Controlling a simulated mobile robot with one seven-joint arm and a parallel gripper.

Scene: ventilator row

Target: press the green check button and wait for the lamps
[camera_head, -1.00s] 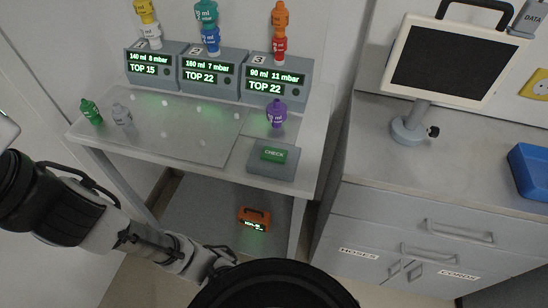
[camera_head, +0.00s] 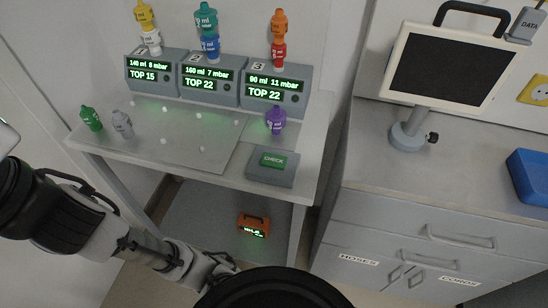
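The green check button (camera_head: 273,160) sits on a grey box at the front right of the white table (camera_head: 314,130), below ventilator 3. Three grey ventilators stand in a row at the back: ventilator 1 (camera_head: 152,90), ventilator 2 (camera_head: 210,98) and ventilator 3 (camera_head: 275,109). Their green screens read TOP 15, TOP 22 and TOP 22. I cannot make out separate status lamps. My arm reaches in from the left, below the table front. A large round black part at the bottom edge hides what is behind it, and my gripper's fingers do not show.
Coloured bottle-like pieces stand on the ventilators. Green (camera_head: 90,117), grey (camera_head: 122,123) and purple (camera_head: 275,120) ones stand on the table. An orange case (camera_head: 253,225) is on the lower shelf. A cabinet with a monitor (camera_head: 450,66) and blue tray (camera_head: 532,176) stands right.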

